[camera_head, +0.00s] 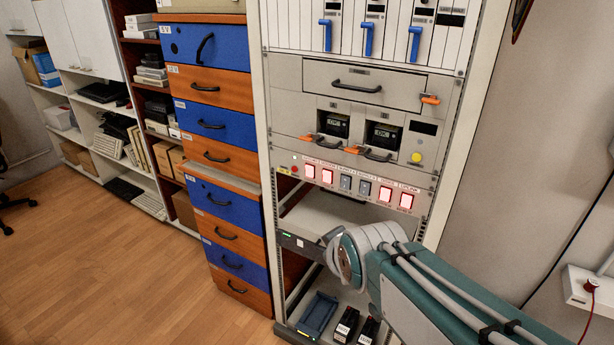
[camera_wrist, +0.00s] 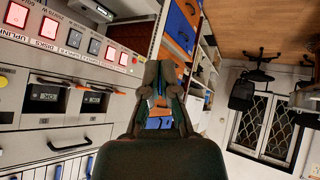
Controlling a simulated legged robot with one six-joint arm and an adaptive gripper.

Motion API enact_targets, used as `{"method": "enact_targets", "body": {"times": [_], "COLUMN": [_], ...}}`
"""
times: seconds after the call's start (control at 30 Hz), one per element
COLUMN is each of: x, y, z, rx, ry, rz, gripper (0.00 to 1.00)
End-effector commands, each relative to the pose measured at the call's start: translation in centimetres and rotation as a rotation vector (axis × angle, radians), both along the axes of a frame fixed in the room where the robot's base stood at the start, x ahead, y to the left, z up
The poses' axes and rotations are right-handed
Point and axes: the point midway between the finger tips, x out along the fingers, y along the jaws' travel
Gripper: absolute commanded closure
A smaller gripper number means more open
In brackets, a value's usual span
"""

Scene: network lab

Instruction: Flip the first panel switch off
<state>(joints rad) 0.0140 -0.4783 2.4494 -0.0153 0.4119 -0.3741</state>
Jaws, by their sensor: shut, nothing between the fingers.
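A white switch panel (camera_head: 350,165) on the rack carries a row of rocker switches. In the head view the leftmost switch (camera_head: 309,171) and its neighbour (camera_head: 327,176) glow red. Two middle switches (camera_head: 345,182) are dark grey, and the two at the right end (camera_head: 406,200) glow red. The wrist view shows the row turned over, with the head view's leftmost switch (camera_wrist: 123,59) nearest my gripper. My gripper (camera_wrist: 160,75) is shut and empty, apart from the panel, to the right of that row end in the wrist view. The head view does not show its fingers.
Below the rack's blue handles (camera_head: 368,39) are grey drawers with black handles (camera_head: 357,86) and orange latches (camera_head: 430,99). A yellow button (camera_head: 416,158) sits above the panel's right end. A blue and orange drawer cabinet (camera_head: 217,125) stands close on the left.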

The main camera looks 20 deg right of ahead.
Motion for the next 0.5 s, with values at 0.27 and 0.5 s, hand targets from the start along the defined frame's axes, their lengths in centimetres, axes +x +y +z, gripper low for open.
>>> {"method": "enact_targets", "body": {"times": [0.27, 0.5], "x": [8.2, 13.9], "y": [-0.5, -0.9], "z": [-1.1, -2.4], "rx": [-0.244, -0.489], "ry": [-0.202, -0.378], "rz": [0.201, 0.339], "gripper": [1.00, 1.00]}}
